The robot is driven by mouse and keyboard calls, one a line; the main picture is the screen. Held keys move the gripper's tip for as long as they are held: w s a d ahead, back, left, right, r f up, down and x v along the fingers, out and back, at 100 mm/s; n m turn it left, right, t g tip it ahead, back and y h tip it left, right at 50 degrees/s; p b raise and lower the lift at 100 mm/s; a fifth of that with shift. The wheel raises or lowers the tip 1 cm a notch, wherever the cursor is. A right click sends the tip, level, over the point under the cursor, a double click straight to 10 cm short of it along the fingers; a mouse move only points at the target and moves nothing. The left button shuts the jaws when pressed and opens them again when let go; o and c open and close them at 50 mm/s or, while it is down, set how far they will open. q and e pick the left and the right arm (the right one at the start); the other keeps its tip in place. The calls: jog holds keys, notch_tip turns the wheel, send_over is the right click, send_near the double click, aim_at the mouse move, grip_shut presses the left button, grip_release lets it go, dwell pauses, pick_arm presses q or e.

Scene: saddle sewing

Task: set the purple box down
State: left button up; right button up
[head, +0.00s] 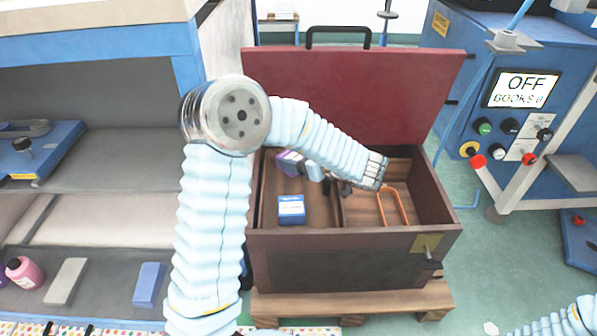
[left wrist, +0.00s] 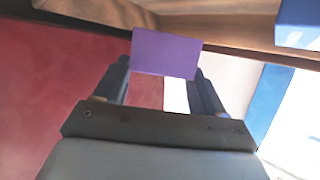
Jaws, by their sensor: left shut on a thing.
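The purple box (head: 289,162) is in the left part of the open wooden chest in the head view, partly hidden by my left arm. It also shows in the left wrist view (left wrist: 166,53), between the two fingers. My left gripper (head: 327,175) is shut on the purple box, with its arm reaching over the chest from the left. Whether the box touches the chest floor cannot be told. My right gripper is not in view; only a bit of a sleeved arm shows at the lower right.
The open chest (head: 340,258) has a raised red lid (head: 345,95) and a divider. A blue box (head: 291,209) lies in its left compartment, an orange bent rod (head: 397,207) in the right one. A blue machine (head: 520,110) stands right; a shelf (head: 110,230) stands left.

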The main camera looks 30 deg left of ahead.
pick_arm(q)
jog(key=shift+w+a+f, duration=0.2)
jog(key=shift+w+f, duration=0.05)
jog(key=shift+f, duration=0.2)
jog(key=f, duration=0.1)
jog(key=f+b, duration=0.1)
jog(key=f, duration=0.1)
jog(key=shift+w+a+f, duration=0.15)
jog(key=shift+w+f, duration=0.1)
jog(key=o, duration=1.1)
